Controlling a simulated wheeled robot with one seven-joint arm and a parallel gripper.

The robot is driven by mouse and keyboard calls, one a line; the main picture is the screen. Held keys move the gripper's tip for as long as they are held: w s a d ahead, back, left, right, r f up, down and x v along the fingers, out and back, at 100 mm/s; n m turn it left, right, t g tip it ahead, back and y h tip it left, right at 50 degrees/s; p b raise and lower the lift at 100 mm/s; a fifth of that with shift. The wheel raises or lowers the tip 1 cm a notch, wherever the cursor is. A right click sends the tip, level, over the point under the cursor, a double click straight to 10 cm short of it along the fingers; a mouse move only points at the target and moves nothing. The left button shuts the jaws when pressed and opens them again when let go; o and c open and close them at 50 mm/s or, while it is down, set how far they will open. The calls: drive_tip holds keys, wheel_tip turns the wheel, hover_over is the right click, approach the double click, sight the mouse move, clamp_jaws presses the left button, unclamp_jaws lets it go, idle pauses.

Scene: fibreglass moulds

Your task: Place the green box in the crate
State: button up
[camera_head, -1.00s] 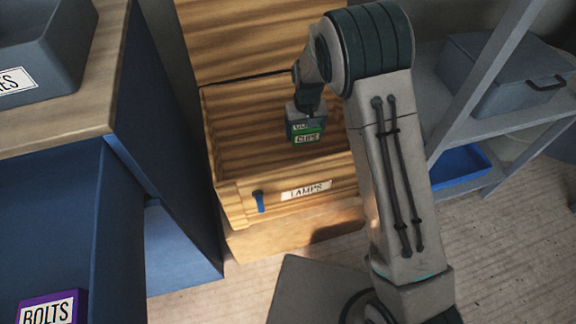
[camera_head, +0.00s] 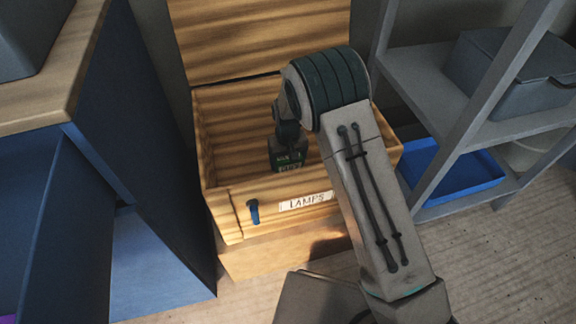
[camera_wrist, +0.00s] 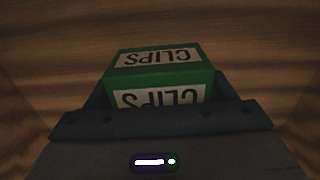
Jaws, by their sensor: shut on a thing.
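The green box (camera_wrist: 160,72) has white labels reading CLIPS and fills the middle of the wrist view. In the head view the green box (camera_head: 289,166) shows small and dark inside the wooden crate. My gripper (camera_wrist: 160,108) is shut on the box and points down into the crate. The crate (camera_head: 232,215) is open, with its lid raised at the back and a LAMPS label on its front wall. In the wrist view, wood surrounds the box. I cannot tell whether the box touches the crate's floor.
A blue cabinet (camera_head: 160,240) with a wooden top stands left of the crate. A grey shelf (camera_head: 440,90) on the right holds a lidded grey bin (camera_head: 510,75) and a blue tray (camera_head: 455,175). My arm crosses the crate's right side.

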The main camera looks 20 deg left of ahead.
drive_tip(key=shift+f, duration=0.75)
drive_tip(key=shift+f, duration=0.15)
drive_tip(key=o, duration=1.1)
